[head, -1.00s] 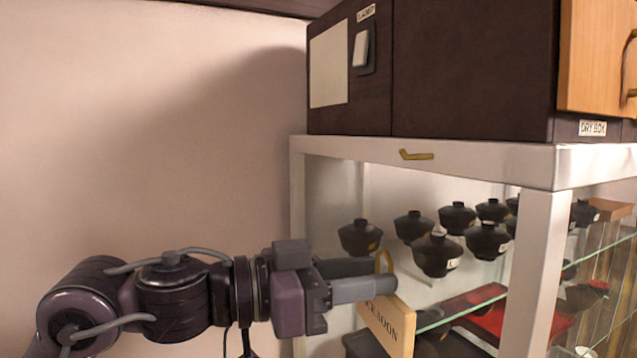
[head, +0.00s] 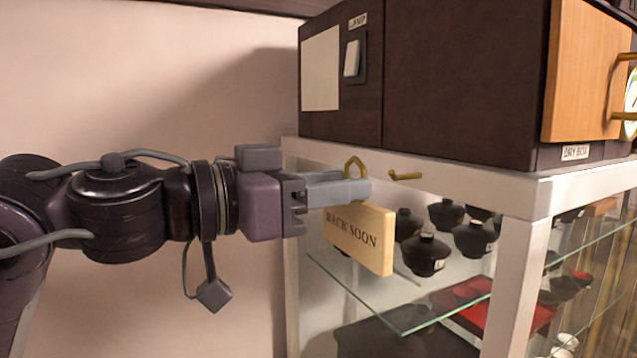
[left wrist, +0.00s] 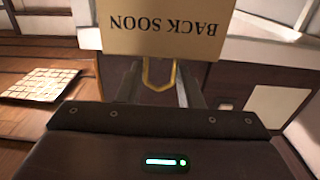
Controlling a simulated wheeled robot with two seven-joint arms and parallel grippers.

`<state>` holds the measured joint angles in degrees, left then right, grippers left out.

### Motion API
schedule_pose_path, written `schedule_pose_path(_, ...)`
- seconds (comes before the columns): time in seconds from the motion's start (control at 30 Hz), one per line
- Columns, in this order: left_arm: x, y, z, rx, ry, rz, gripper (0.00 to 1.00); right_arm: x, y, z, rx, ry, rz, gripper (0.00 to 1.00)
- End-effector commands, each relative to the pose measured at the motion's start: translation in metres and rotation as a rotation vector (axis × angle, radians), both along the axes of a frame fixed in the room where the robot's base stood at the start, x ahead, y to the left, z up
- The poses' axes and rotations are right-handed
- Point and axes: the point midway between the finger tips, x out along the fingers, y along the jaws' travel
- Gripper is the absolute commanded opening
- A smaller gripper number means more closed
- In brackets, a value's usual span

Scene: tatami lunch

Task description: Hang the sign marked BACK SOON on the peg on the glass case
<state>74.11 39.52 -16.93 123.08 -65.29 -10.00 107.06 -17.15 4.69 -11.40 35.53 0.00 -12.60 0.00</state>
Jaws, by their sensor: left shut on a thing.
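The wooden BACK SOON sign (head: 360,240) hangs from my left gripper (head: 362,190) in the head view, its lettering facing out and slightly tilted. My left gripper is shut on the sign near its brass loop (head: 355,164), which stands up above the fingers. The brass peg (head: 405,175) sticks out from the white top rail of the glass case (head: 450,182), a little right of the fingertips; the loop and peg are apart in the picture. In the left wrist view the sign (left wrist: 165,28) shows upside down, with the loop (left wrist: 158,75) between the fingers. My right gripper is not in view.
A dark cabinet (head: 450,80) with a wooden door and a DRY BOX label stands on the case. Black lidded bowls (head: 425,255) and glass shelves (head: 410,318) are inside the case. A bare wall (head: 150,80) lies to the left.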

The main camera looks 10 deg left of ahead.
Motion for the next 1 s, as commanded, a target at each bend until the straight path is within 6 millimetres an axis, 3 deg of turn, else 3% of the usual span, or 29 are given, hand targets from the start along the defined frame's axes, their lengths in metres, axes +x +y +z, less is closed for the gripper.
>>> schedule_pose_path(1.0, 0.036, -0.050, -0.007, 0.001, 0.001, -0.001, 0.10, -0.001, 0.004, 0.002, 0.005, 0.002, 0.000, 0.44)
